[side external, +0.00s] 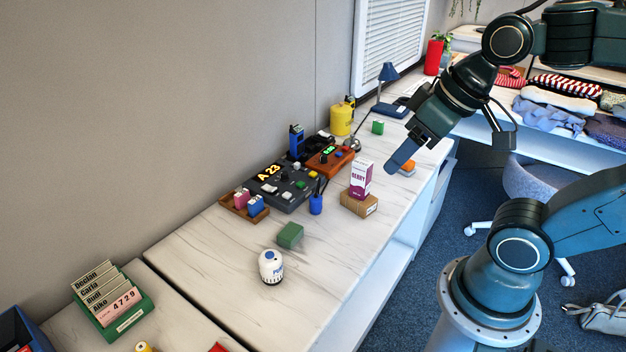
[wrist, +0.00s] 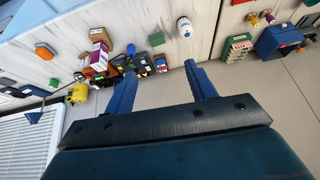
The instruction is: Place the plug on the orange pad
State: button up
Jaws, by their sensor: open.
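No object is clearly recognisable as the plug. Small pink (side external: 241,197) and blue (side external: 256,205) pieces with pale tops stand in a wooden tray (side external: 230,208) and may be plugs. A small orange block (side external: 407,168), perhaps the orange pad, lies at the right edge of the counter; it also shows in the wrist view (wrist: 45,50). My gripper (side external: 400,158) is above the counter, in front of that block and partly hiding it. In the wrist view my gripper (wrist: 160,71) is open, with nothing between its fingers.
A white round container (side external: 271,267) and a green block (side external: 290,235) stand on the near counter. A berry carton (side external: 361,180) stands on a wooden block. Behind are a dark panel (side external: 283,186), an orange device (side external: 330,159) and a lamp (side external: 388,90).

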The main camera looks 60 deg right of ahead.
jog(key=shift+s+d+r, duration=0.15)
jog(key=shift+s+r, duration=0.15)
jog(key=shift+s, duration=0.45)
jog(key=shift+o, duration=0.5)
jog(key=shift+w, duration=0.1)
